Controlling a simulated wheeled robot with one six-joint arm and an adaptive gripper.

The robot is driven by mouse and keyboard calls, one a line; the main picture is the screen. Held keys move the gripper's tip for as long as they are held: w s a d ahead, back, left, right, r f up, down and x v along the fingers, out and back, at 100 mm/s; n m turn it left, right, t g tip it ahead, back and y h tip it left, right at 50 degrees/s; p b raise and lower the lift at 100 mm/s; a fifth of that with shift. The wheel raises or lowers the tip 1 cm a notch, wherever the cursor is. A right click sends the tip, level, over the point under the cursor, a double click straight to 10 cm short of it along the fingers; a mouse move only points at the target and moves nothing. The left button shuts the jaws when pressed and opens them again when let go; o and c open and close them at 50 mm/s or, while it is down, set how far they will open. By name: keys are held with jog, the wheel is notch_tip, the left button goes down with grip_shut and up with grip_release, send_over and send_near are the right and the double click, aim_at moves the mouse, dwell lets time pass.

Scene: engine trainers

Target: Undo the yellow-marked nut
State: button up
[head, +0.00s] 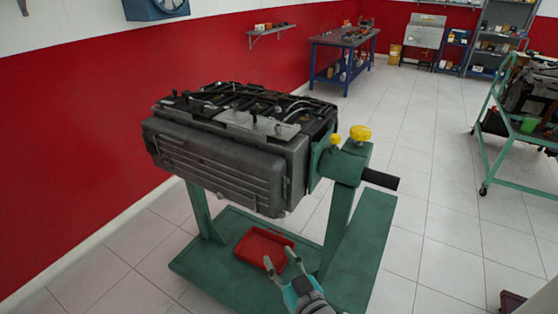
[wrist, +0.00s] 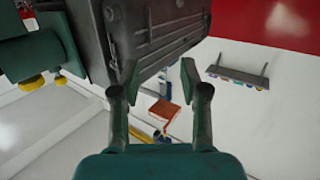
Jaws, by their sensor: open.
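Two yellow pieces sit on the green engine stand at the engine's right end. The larger yellow knob (head: 360,132) tops the upright post; a smaller yellow piece (head: 335,139) is beside it, nearer the engine. I cannot tell which is the marked nut. In the wrist view, which looks upside down, yellow pieces show at the left edge (wrist: 35,85). My gripper (head: 280,257) is open and empty, low in front of the stand, well below and left of the yellow pieces. Its fingers (wrist: 160,80) show apart in the wrist view.
The grey engine (head: 220,160) hangs on the stand above my gripper. A red tray (head: 243,257) lies on the green base (head: 378,235) near the fingers. A green cart (head: 490,150) stands right, a workbench (head: 335,42) behind. Tiled floor between is clear.

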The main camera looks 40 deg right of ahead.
jog(key=w+d+r+m+h, duration=0.1)
jog(key=w+d+r+h, duration=0.1)
jog(key=w+d+r, duration=0.7)
jog(key=m+h, duration=0.2)
send_near(279, 128)
jog(key=x, duration=1.1)
grip_shut()
